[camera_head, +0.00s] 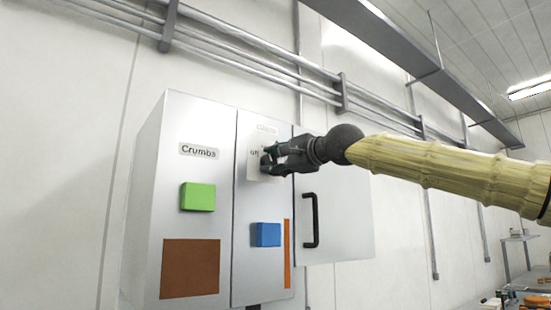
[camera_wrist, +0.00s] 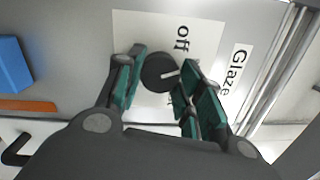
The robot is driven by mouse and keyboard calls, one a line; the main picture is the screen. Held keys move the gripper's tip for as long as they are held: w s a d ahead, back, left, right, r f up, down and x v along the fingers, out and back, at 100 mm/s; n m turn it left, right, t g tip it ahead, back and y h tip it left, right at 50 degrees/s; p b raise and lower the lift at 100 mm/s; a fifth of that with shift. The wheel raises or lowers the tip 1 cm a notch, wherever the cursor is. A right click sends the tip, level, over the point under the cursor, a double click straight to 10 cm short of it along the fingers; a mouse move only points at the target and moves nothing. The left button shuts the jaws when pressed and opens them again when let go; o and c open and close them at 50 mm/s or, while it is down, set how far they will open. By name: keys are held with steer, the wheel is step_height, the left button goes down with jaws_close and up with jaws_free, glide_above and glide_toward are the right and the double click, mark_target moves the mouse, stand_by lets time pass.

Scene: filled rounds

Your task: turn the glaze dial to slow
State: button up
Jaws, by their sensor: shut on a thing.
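The glaze dial (camera_wrist: 157,73) is a round black knob with a white pointer line on a pale label plate (camera_wrist: 130,25). The word "off" (camera_wrist: 182,38) is beside it, and "Glaze" (camera_wrist: 238,68) is on a separate tag. In the wrist view the pointer runs right and slightly up, between these words. A further marking below the dial is mostly hidden by a finger; I cannot read "slow". My gripper (camera_wrist: 160,85) is shut on the dial, with a green-padded finger on each side. In the head view my gripper (camera_head: 268,160) is at the plate and covers the dial.
The grey cabinet carries a green block (camera_head: 198,197), a blue block (camera_head: 266,234), a brown panel (camera_head: 190,268) and a "Crumbs" tag (camera_head: 199,151). A door with a black handle (camera_head: 310,220) is to the right. Pipes (camera_head: 250,55) run along the wall above.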

steer(key=shift+m+t, duration=0.3)
steer(key=shift+m, duration=1.9)
steer(key=o, duration=1)
steer(key=shift+o, duration=0.2)
steer(key=v, duration=1.2)
